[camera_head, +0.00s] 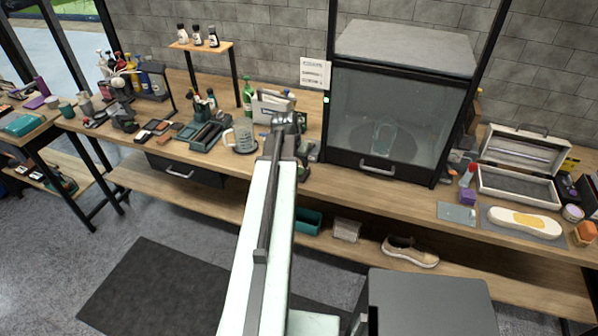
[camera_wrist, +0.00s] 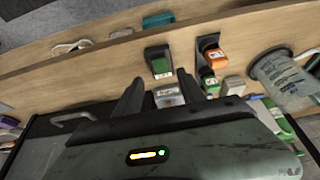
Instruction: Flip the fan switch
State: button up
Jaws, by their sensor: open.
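A small green light (camera_head: 326,100) shows on the left post of the glass-fronted cabinet (camera_head: 385,120). It may belong to the fan switch, but it is too small to tell its shape or position. My gripper (camera_wrist: 160,92) is open and empty in the wrist view, its two dark fingers apart above the bench. In the head view my arm reaches to the bench just left of the cabinet, and the fingers are mostly hidden. In the wrist view a small dark box with a green top (camera_wrist: 158,62) lies beyond the fingers, and a pale block (camera_wrist: 168,97) shows between them.
A clear measuring jug (camera_head: 244,137) stands left of my arm; it also shows in the wrist view (camera_wrist: 285,80). An orange-topped bottle (camera_wrist: 213,56) stands near the fingers. A sneaker (camera_head: 408,252) lies on the lower shelf.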

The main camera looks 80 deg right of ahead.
aim_at(300, 172)
jog(key=b+x, duration=0.5)
jog(key=x, duration=0.2)
jog(key=shift+b, duration=0.35)
jog(key=shift+a+r, duration=0.1)
grip_shut()
jog(key=shift+d+r+y+p, duration=0.3)
jog(key=shift+y+p, duration=0.1)
jog(key=shift+p, duration=0.25)
jog(key=shift+d+f+y+p, duration=0.1)
jog(key=shift+d+y+p, duration=0.15)
jog(key=shift+y, duration=0.35)
jog(key=shift+a+f, duration=0.1)
jog(key=shift+a, duration=0.1)
